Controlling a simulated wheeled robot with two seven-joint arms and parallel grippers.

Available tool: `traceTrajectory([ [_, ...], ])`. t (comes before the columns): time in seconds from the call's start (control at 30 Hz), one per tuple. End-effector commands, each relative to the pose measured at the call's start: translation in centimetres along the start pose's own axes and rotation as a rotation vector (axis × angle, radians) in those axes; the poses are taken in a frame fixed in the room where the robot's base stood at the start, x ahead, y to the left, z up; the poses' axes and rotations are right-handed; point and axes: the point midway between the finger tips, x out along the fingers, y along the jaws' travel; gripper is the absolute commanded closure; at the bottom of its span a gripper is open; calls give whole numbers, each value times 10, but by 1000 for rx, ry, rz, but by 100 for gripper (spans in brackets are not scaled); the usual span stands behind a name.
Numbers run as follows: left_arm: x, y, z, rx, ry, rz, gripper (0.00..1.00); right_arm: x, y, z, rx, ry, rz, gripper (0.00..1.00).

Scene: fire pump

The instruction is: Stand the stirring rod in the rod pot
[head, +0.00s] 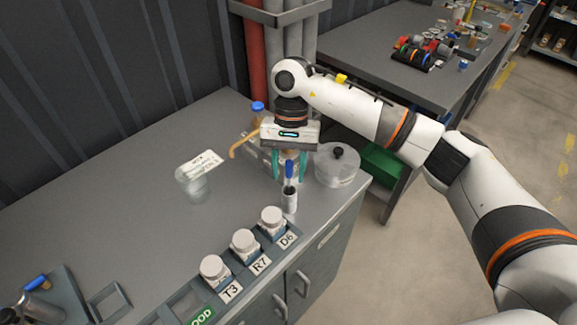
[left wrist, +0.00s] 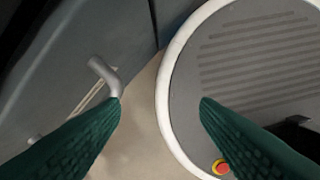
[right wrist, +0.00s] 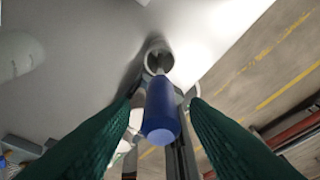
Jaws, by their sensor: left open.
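The stirring rod (head: 289,169) has a blue handle and stands near upright in the small white rod pot (head: 290,203) near the bench's right edge. In the right wrist view the blue handle (right wrist: 162,112) points at the camera, and its thin shaft enters the round mouth of the pot (right wrist: 158,54). My right gripper (head: 289,168) is above the pot, its green fingers on either side of the handle with gaps showing. The lower shaft is hidden inside the pot. My left gripper (left wrist: 160,100) is open and empty, over the floor beside the cabinet front.
A clear lidded container (head: 337,168) stands just right of the pot. White-capped jars (head: 243,243) sit in a labelled rack in front. A glass beaker (head: 193,184) with a label card stands at left. The bench's middle (head: 130,190) is clear.

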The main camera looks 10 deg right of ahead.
Motion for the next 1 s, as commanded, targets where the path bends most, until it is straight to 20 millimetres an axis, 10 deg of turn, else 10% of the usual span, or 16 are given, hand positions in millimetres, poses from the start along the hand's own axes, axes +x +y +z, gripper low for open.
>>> traceTrajectory([
  [0.27,-1,0,0,0,0,0,44,-6,0,0,1,-1,0,58],
  [1.0,-23,0,2,0,1,0,44,-120,0,0,0,0,-1,58],
])
